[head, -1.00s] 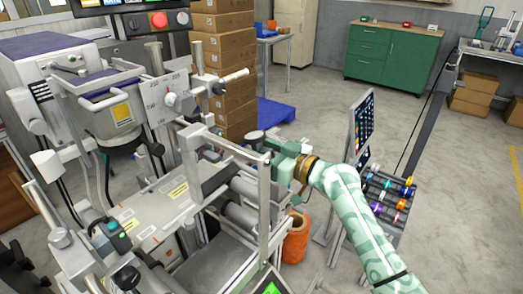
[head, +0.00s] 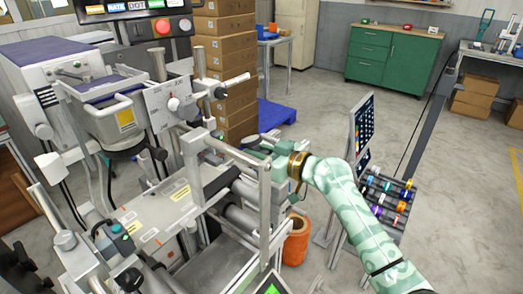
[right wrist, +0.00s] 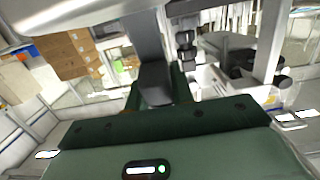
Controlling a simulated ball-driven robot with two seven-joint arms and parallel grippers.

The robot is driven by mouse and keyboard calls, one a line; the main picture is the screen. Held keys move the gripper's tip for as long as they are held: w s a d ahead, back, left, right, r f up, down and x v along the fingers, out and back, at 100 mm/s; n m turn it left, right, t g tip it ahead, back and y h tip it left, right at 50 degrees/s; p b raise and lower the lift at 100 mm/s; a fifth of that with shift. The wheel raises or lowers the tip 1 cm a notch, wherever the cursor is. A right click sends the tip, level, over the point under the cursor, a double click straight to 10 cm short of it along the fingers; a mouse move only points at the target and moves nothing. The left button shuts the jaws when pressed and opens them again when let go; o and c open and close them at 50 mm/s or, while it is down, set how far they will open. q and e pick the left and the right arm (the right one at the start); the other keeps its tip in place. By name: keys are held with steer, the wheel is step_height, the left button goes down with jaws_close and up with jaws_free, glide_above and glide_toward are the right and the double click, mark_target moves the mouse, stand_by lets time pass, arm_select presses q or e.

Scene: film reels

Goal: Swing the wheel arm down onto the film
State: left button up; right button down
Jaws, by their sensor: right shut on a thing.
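My right gripper (head: 262,146) reaches in from the right, at the right side of the machine behind a grey metal frame (head: 236,153). In the right wrist view its dark green fingers (right wrist: 157,94) are shut around the end of a dark grey bar (right wrist: 152,78), which looks like the wheel arm. In the head view the gripper and the frame hide most of this arm. I cannot tell whether its wheel touches the film. The film itself is not clearly made out among the grey rollers (head: 241,216). My left gripper is not in view.
The machine's posts and frame stand close to my right gripper. An orange spool (head: 296,240) stands on the floor below my right arm. A rack of coloured reels (head: 386,200) and a dark panel (head: 361,130) stand to the right. Stacked cartons (head: 222,60) are behind.

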steer(key=shift+w+a+g+h+p, duration=0.4)
steer(key=shift+a+g+h+p, duration=0.1)
steer(key=shift+a+h, duration=0.15)
steer(key=shift+w+a+f+g+h, duration=0.35)
steer(key=shift+a+f+h, duration=0.15)
steer(key=shift+h, duration=0.15)
steer(key=shift+w+a+f+g+h, duration=0.35)
steer(key=shift+a+f+g+h, duration=0.05)
steer(key=shift+a+f+h, duration=0.15)
steer(key=shift+w+a+f+g+h, duration=0.35)
steer(key=shift+a+f+h, duration=0.1)
steer(key=shift+h, duration=0.1)
